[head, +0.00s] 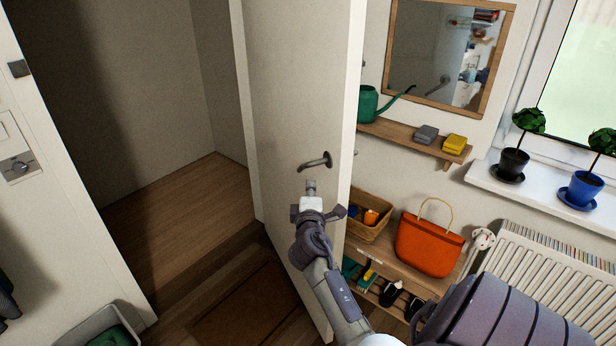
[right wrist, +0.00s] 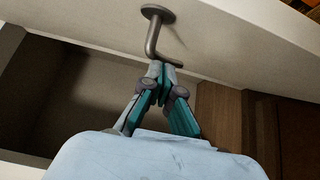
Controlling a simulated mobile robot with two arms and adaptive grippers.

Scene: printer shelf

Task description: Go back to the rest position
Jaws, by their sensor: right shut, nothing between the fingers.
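My right gripper (head: 311,186) is in front of the open white door (head: 290,85), a little below its metal handle (head: 318,161). In the right wrist view the fingertips (right wrist: 160,70) are together and empty, close to the bent end of the handle (right wrist: 153,35). I cannot tell whether they touch it. My right arm comes in from the bottom right of the head view. My left gripper is not in view.
Right of the door are a shelf (head: 400,134) with a green watering can (head: 368,103), a lower bench with an orange bag (head: 428,244), and a radiator (head: 545,270). The doorway (head: 170,185) on the left is clear. A grey bin (head: 85,330) stands bottom left.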

